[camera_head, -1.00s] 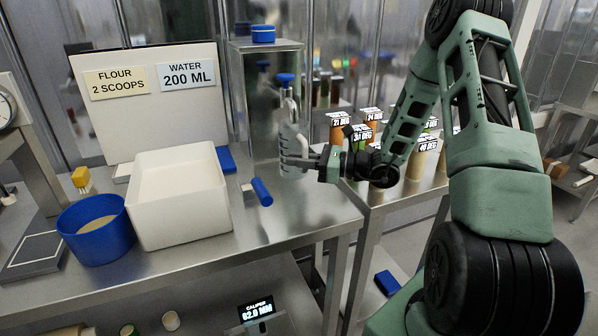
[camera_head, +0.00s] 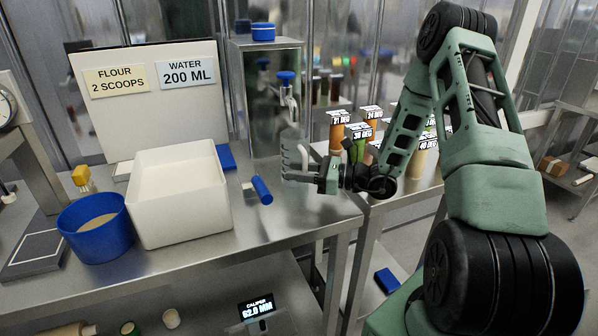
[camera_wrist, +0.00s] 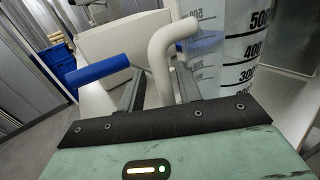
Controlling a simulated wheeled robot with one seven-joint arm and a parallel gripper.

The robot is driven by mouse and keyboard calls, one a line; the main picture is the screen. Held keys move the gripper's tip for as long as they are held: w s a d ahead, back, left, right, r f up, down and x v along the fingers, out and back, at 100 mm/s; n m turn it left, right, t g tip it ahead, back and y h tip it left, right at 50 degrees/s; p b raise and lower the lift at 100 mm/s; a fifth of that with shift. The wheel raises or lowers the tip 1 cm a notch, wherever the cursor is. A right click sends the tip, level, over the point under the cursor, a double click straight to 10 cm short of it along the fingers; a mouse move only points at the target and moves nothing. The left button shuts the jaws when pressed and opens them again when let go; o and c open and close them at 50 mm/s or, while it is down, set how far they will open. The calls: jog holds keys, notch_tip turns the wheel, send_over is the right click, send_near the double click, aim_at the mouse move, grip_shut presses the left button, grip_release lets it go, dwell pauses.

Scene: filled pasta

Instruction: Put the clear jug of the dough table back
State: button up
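The clear jug (camera_head: 290,137) is at the right end of the steel dough table (camera_head: 215,255), with my gripper (camera_head: 308,168) at its right side. In the wrist view, the jug (camera_wrist: 245,45) fills the upper right with black volume marks. Its pale curved handle (camera_wrist: 163,55) stands between my two fingers (camera_wrist: 160,88). The jug's lower part is hidden in the wrist view. I cannot tell whether its base touches the table.
A blue-handled tool (camera_head: 262,190) lies just left of the jug. A white bin (camera_head: 180,205) and a blue bowl (camera_head: 97,228) stand further left. Several labelled pasta tubes (camera_head: 338,130) stand to the right.

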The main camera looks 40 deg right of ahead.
jog(key=shift+b+v, duration=0.55)
jog(key=shift+v, duration=3.25)
jog(key=shift+r, duration=0.1)
